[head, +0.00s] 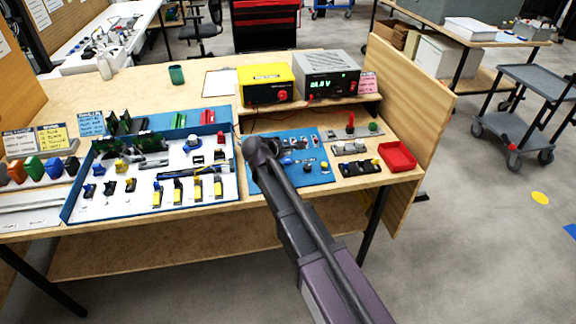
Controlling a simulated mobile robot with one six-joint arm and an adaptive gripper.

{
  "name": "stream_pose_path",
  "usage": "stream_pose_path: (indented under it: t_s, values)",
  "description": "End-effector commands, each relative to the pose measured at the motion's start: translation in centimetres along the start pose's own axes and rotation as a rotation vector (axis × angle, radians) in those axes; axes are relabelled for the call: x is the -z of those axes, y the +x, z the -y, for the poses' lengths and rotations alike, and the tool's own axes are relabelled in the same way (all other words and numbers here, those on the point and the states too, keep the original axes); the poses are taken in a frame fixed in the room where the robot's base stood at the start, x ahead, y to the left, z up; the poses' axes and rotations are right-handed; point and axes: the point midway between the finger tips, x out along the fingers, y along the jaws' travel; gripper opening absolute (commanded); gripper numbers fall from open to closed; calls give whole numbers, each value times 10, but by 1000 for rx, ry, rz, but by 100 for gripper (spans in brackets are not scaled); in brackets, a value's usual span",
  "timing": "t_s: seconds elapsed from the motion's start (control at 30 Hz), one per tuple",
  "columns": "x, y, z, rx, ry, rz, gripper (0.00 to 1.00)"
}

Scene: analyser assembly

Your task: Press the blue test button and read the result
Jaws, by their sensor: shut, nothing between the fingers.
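My arm reaches in from the lower right, and its dark end lies over the left part of a blue mat (262,184) on the bench. My gripper cannot be made out; my own arm seems to hide it. Several small parts lie on the mat, among them a small blue part (307,167) and a yellow one (324,166). I cannot tell whether the blue one is the test button. A grey instrument (325,65) on the raised shelf has a lit green display, reading about 28.8 V, and a red knob. A yellow instrument (265,82) with a red knob stands left of it.
A blue-rimmed tray (70,206) with several parts lies left of the mat. A red bin (398,156) and small fixtures (355,167) are at right. A wooden side panel (412,110) bounds the bench.

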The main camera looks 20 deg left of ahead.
Motion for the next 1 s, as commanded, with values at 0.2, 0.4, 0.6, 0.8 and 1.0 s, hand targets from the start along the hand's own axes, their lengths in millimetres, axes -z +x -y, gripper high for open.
stream_pose_path:
  t_s: [0.2,0.4,0.6,0.8,1.0]
  values:
    - [7,10,7,0,0,0,0]
    - [9,12,8,0,0,0,0]
    - [8,11,8,0,0,0,0]
    - [8,11,8,0,0,0,0]
    - [8,11,8,0,0,0,0]
